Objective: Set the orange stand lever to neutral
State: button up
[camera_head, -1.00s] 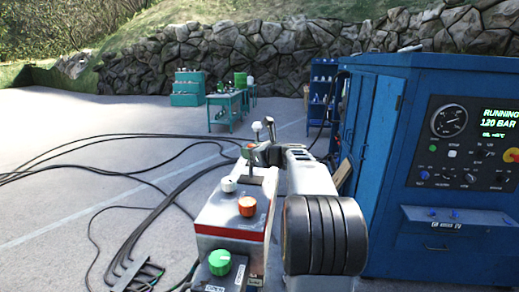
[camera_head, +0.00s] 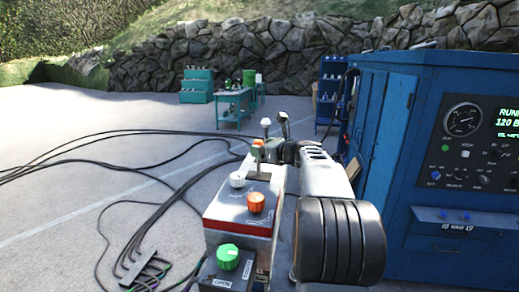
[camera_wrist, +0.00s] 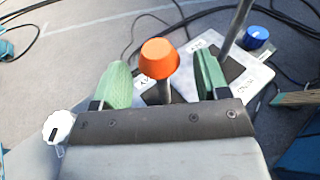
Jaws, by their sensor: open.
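The orange lever knob (camera_wrist: 159,58) stands on a dark shaft, upright in the wrist view, between the two green finger pads of my gripper (camera_wrist: 160,84). My gripper is open, with one pad to the left of the knob and one to the right. A narrow gap shows on each side, wider on the right. In the head view, a small orange spot, likely the same knob (camera_head: 257,142), shows at the end of my gripper (camera_head: 268,151), over the far end of the control stand (camera_head: 234,227). The lever's base is mostly hidden by my gripper.
A white-topped lever (camera_head: 265,122) rises close by. The stand also carries a white knob (camera_head: 237,179), an orange round knob (camera_head: 256,202) and a green knob (camera_head: 227,257). A blue knob (camera_wrist: 256,36) sits beyond the right pad. The blue cabinet (camera_head: 455,100) is on the right; cables (camera_head: 150,225) lie left.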

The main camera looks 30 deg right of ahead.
jog(key=b+v, duration=0.2)
jog(key=v, duration=0.9)
jog(key=shift+s, duration=0.35)
jog(key=shift+d, duration=0.1)
